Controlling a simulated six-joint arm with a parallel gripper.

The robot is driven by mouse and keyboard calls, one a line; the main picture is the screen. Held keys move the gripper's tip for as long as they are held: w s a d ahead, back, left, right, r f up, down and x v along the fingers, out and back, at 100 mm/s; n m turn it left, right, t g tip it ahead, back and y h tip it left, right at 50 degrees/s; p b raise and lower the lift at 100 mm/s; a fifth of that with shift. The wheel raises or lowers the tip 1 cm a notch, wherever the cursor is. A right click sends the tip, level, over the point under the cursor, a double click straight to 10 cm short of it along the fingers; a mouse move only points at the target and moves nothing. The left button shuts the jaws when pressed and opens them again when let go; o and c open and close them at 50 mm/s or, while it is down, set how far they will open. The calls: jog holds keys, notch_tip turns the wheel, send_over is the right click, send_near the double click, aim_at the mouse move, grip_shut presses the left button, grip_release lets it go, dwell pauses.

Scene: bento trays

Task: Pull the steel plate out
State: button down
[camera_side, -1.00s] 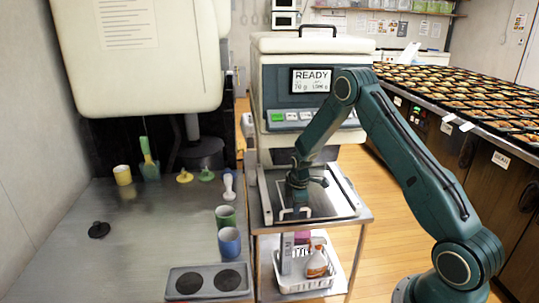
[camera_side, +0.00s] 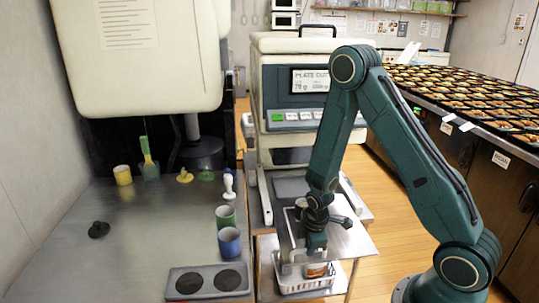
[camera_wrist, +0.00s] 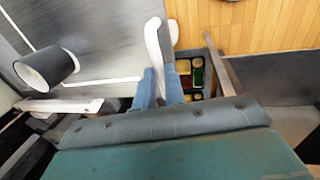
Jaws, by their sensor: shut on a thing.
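The steel plate (camera_side: 354,243) is a flat grey sheet that sticks out from the front of the machine (camera_side: 300,118), over the cart and white basket. My gripper (camera_side: 316,248) is at its front edge. In the wrist view the plate (camera_wrist: 105,55) fills the upper left. There my gripper (camera_wrist: 160,88) has its two blue fingers close together around a pale handle (camera_wrist: 153,42). The gripper is shut on this handle. My arm hides part of the plate in the side view. The machine's display (camera_side: 310,80) reads "PLATE OUT", with the end partly covered.
A white basket (camera_side: 292,286) stands on the cart's lower shelf. Green (camera_side: 225,217) and blue (camera_side: 229,242) cups and a two-hole holder (camera_side: 208,281) stand on the steel counter at left. A dark cylinder (camera_wrist: 46,69) shows in the wrist view. Wooden floor is free at right.

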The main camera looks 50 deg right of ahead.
jog(key=shift+s+a, duration=1.65)
jog(key=shift+s, duration=0.05)
jog(key=c, duration=1.5)
grip_release()
jog(key=shift+w, duration=0.1)
jog(key=shift+r, duration=0.15)
jog(key=shift+s+a+r, duration=0.3)
jog(key=shift+r, duration=1.9)
jog(key=shift+s+a+r, duration=0.35)
jog(key=shift+r, duration=1.85)
jog(key=shift+s+a+r, duration=0.3)
jog(key=shift+r, duration=1.9)
jog(key=shift+r, duration=0.1)
